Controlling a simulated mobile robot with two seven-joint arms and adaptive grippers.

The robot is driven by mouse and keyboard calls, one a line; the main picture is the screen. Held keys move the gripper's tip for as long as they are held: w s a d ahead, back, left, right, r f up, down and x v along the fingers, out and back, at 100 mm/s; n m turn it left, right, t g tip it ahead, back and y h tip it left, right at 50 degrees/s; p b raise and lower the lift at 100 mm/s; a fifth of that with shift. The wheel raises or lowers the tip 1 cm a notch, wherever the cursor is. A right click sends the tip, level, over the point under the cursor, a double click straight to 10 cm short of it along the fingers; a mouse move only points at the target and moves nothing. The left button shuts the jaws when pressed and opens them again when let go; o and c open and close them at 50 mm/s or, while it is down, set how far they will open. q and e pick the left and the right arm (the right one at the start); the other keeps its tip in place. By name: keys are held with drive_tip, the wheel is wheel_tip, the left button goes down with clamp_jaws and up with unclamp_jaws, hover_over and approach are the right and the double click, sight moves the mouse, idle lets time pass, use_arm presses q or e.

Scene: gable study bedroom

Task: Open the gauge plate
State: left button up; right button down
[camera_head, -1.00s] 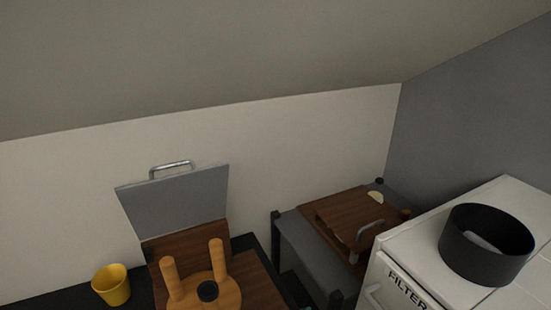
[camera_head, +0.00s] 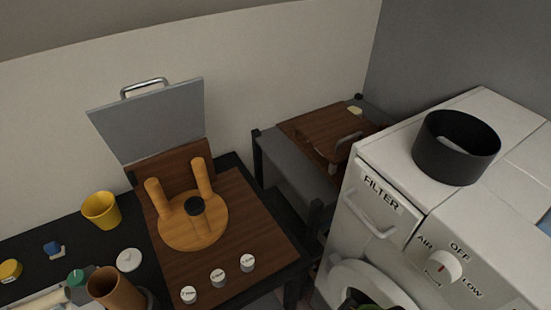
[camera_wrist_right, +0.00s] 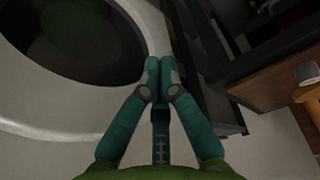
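A grey plate (camera_head: 150,118) with a metal handle (camera_head: 144,86) on its top edge stands raised, leaning back, at the rear of a brown wooden board (camera_head: 240,210). No label on it is readable, so I cannot confirm that it is the gauge plate. A second handle (camera_head: 348,138) is on a brown wooden case (camera_head: 325,125) farther back. My right gripper (camera_wrist_right: 160,72) is empty in the right wrist view, its teal fingertips together, beside the white appliance. In the head view only a dark green bit of my right arm shows at the bottom edge. My left gripper is out of view.
A white appliance (camera_head: 385,180) marked FILTER, with a knob (camera_head: 445,266) and a black ring (camera_head: 456,147) on top, fills the right. A wooden stool-like piece (camera_head: 192,228) and several white knobs (camera_head: 218,277) are on the board. A yellow cup (camera_head: 101,210) stands left.

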drive_tip(key=s+f+g+b, duration=0.1)
drive_tip(key=s+f, duration=0.2)
drive_tip(key=f, duration=0.9)
drive_tip(key=s+f+b, duration=0.1)
drive_tip(key=s+f, duration=0.1)
drive_tip(key=f, duration=1)
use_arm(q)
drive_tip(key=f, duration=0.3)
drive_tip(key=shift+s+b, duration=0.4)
use_arm(e)
drive_tip(key=s+d+f+g, duration=0.1)
drive_tip(key=s+d+f, duration=0.2)
drive_tip(key=s+f, duration=0.8)
drive_tip(key=s, duration=0.2)
drive_tip(key=shift+s, duration=0.4)
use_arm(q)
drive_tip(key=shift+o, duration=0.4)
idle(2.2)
